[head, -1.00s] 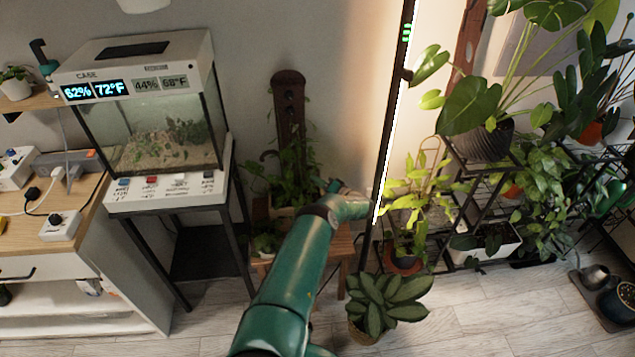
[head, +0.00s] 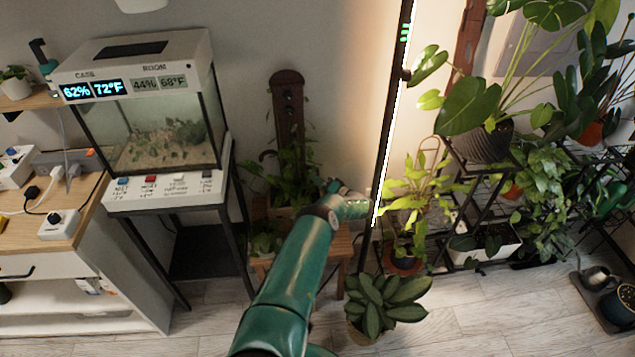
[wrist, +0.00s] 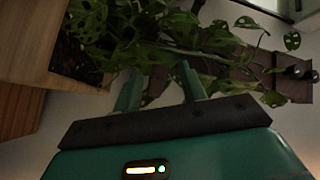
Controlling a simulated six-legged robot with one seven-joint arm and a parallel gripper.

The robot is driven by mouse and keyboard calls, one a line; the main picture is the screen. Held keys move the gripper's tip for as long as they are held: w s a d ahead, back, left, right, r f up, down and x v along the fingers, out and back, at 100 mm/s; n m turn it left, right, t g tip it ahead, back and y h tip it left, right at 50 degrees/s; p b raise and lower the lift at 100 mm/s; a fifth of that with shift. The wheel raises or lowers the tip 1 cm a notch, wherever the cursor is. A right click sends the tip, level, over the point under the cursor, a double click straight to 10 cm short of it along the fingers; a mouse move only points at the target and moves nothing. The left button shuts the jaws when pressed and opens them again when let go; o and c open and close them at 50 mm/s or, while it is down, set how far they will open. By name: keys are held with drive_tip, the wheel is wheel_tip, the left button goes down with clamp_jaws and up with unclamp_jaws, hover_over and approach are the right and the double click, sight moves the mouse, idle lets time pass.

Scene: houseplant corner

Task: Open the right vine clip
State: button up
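A dark wooden post (head: 289,110) with small dark knobs stands behind a leafy vine (head: 290,160) in a wooden planter. In the wrist view the post (wrist: 225,82) lies sideways behind the leaves, with round dark knobs (wrist: 297,72) near the right edge. I cannot tell which part is the right vine clip; leaves cover much of the post. My gripper (wrist: 159,84) points at the vine, its two green fingers apart with nothing clearly held between them. In the head view my gripper (head: 334,187) is small, just right of the vine.
The wooden planter (wrist: 28,38) is close at upper left in the wrist view. A black lamp pole (head: 385,150) stands just right of my arm. A terrarium (head: 160,120) is at left, a broad-leaved potted plant (head: 385,300) below, and crowded plant shelves at right.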

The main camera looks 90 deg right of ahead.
drive_tip(key=v, duration=0.7)
drive_tip(key=shift+s, duration=0.2)
